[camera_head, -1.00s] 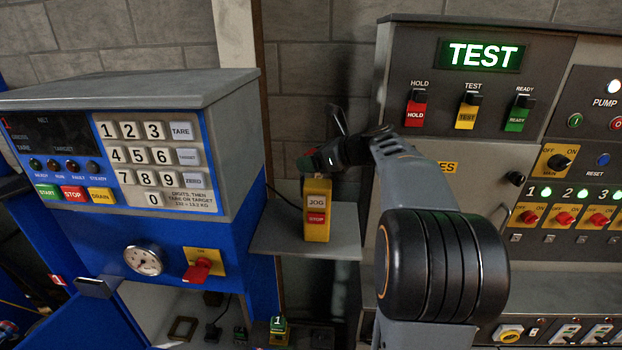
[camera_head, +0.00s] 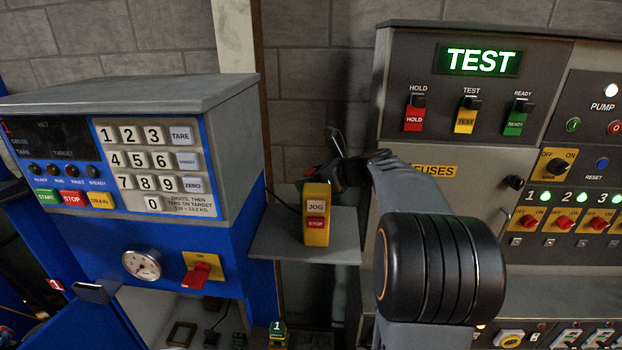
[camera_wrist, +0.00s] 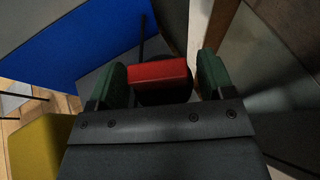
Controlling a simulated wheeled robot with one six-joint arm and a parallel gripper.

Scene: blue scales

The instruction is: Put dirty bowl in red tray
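No bowl and no tray can be made out in either view. My gripper (camera_wrist: 162,85) has two green fingers, set apart in the wrist view. A small red block (camera_wrist: 160,73) lies between them with a dark round part behind it. The block nearly meets both fingers; I cannot tell if it is pinched.
The yellow box stands on a grey shelf (camera_head: 277,238) between the blue scales cabinet (camera_head: 225,235) and the grey TEST panel (camera_head: 430,90). A red switch (camera_head: 197,273) and a gauge (camera_head: 142,264) are on the cabinet front. An open bay lies below.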

